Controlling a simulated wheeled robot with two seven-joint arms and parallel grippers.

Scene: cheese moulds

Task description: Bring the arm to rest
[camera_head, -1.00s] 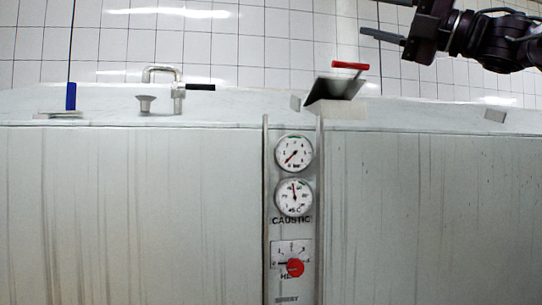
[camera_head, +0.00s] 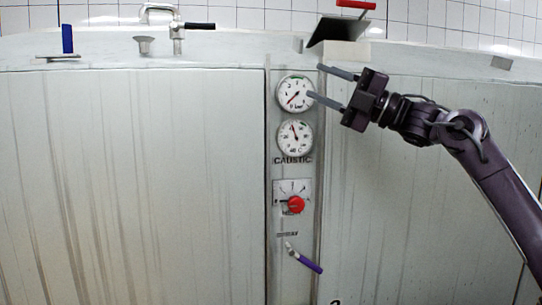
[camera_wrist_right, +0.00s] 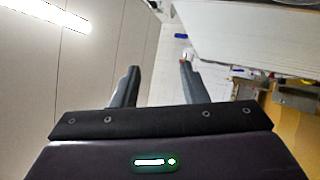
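My right gripper (camera_head: 315,82) comes in from the right in the head view, its two fingers spread apart with nothing between them. It is in front of the upper part of the panel, beside the upper gauge (camera_head: 294,93). In the right wrist view the two fingers (camera_wrist_right: 156,86) also stand apart and empty. My left gripper does not show in either view.
A pale cabinet front (camera_head: 135,180) fills the view. The gauge panel has a lower gauge (camera_head: 295,138), a red knob (camera_head: 296,205) and a purple-handled lever (camera_head: 308,263). On the ledge stand a tap (camera_head: 177,30), a blue-handled tool (camera_head: 67,40) and a dark tilted plate (camera_head: 335,31).

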